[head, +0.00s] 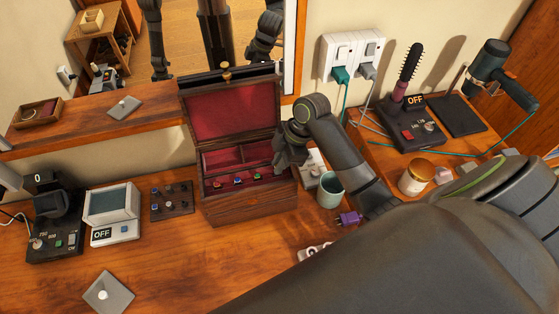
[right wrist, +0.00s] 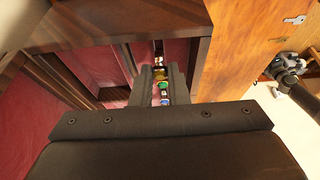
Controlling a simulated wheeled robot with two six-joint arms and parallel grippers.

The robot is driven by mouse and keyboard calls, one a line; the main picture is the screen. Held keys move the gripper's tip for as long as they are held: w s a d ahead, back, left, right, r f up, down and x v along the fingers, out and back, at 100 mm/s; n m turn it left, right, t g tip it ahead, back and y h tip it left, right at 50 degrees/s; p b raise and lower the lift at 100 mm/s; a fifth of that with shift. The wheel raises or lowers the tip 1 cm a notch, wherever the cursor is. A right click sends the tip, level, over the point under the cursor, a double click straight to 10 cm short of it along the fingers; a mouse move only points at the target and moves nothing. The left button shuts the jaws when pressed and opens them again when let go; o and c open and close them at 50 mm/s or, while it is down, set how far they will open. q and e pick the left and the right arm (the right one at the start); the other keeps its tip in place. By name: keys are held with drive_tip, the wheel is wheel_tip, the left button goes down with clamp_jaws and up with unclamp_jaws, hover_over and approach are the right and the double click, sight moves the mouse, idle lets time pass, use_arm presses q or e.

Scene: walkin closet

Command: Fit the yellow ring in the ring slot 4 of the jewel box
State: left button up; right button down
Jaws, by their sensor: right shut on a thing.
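The jewel box (head: 250,211) stands open on the counter, its red-lined lid raised. A row of ring slots along its front holds a red-stoned ring (head: 216,183), a blue-stoned ring (head: 238,181) and a green-stoned ring (head: 258,177). My right gripper (head: 283,163) is at the right end of this row, pointing down. In the right wrist view its fingers (right wrist: 160,82) are shut on a small gold-yellow piece, which I take as the yellow ring (right wrist: 160,73). Coloured stones show in line with the finger gap. In the head view the fingers hide the ring; whether it touches a slot cannot be told. My left gripper is out of view.
A mirror (head: 205,35) rises behind. The counter in front is mostly clear.

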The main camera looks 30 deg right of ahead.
drive_tip(key=shift+f+b, duration=0.35)
drive_tip(key=shift+f, duration=0.4)
idle(0.6)
drive_tip(key=shift+p, duration=0.35)
drive_tip(key=shift+f, duration=0.4)
idle(1.0)
drive_tip(key=c, duration=1.3)
unclamp_jaws()
drive_tip(key=shift+r, duration=0.1)
drive_tip(key=b+v, duration=0.2)
drive_tip(key=v, duration=1.5)
drive_tip(key=shift+s+d+r, duration=0.1)
drive_tip(key=shift+d, duration=0.1)
